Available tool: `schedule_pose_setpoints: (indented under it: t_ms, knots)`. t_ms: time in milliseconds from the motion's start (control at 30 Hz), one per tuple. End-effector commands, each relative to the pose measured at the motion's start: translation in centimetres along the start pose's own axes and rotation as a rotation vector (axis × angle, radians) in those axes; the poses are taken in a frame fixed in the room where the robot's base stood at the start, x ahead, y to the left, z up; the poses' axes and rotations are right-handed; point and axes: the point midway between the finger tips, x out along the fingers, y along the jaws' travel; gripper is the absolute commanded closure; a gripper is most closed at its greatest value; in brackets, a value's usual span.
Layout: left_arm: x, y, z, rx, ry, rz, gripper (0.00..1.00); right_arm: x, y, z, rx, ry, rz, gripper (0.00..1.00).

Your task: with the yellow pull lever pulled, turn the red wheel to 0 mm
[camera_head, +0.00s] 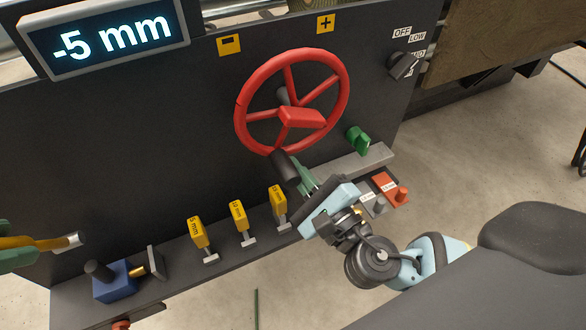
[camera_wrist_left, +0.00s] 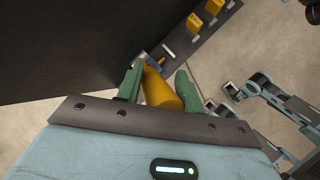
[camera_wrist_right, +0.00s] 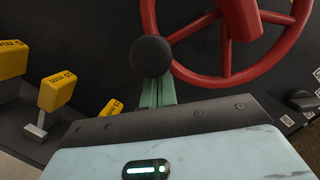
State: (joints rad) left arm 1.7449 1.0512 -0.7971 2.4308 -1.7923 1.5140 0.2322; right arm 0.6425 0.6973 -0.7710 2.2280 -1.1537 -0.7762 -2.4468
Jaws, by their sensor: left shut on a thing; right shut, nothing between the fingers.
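The red wheel (camera_head: 301,116) stands upright on the dark panel, with a black knob (camera_head: 285,166) at its lower rim. The display (camera_head: 108,34) reads -5 mm. My left gripper (camera_head: 12,245) is at the left edge of the head view. It is shut on the yellow pull lever (camera_head: 38,243), whose thick handle lies between its green fingers in the left wrist view (camera_wrist_left: 160,90). My right gripper (camera_head: 303,182) is shut and empty, its fingertips by the knob (camera_wrist_right: 151,56). I cannot tell whether they touch it.
Several yellow tagged levers (camera_head: 239,218) line the ledge below the wheel. A blue block (camera_head: 114,282) with a black knob sits at its left end. A green knob (camera_head: 358,139) is right of the wheel. Yellow minus (camera_head: 229,45) and plus (camera_head: 325,24) signs are above it.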

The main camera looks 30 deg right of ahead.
Motion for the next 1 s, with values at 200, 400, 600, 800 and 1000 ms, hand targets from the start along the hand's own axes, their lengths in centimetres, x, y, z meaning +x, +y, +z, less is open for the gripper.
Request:
schedule_pose_setpoints:
  t_ms: [200,400,600,800,1000]
  knots:
    - [0.3,-0.3,-0.7,-0.006,0.027,-0.016,1.0,0.0,0.1,0.1,0.01,-0.001,-0.003,1.0]
    - [0.3,-0.3,-0.7,-0.006,0.027,-0.016,1.0,0.1,0.1,0.3,0.025,-0.003,-0.007,1.0]
    - [0.3,-0.3,-0.7,-0.006,0.027,-0.016,1.0,0.1,0.2,0.6,0.048,-0.005,-0.012,1.0]
    - [0.3,-0.4,-0.7,-0.006,0.027,-0.016,1.0,0.3,0.5,1.1,0.104,-0.006,-0.026,1.0]
    - [0.3,-0.4,-0.7,-0.006,0.027,-0.016,1.0,0.6,1.1,2.4,0.23,-0.007,-0.058,1.0]
